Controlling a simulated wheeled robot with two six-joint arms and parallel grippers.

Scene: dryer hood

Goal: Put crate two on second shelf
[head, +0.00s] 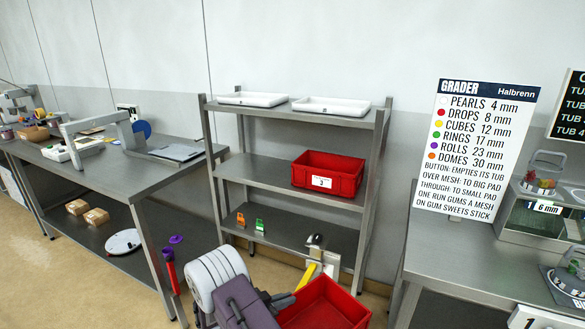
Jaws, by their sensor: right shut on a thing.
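A red crate (327,305) is at the bottom of the head view, low in front of the rack. It is cut off by the lower edge and no number shows on it. My right gripper (284,301) is shut on its left rim. A metal rack (205,150) with three shelves stands behind. Its middle shelf (250,171) holds a red crate labelled 3 (340,168) at its right part; the left part is bare. My left gripper is not in view.
Two white trays (252,98) stand on the top shelf. Orange and green small items (241,219) sit on the bottom shelf. A steel bench (110,178) stands left and another table (480,262) right. A grey-and-yellow object (325,262) is just behind the held crate.

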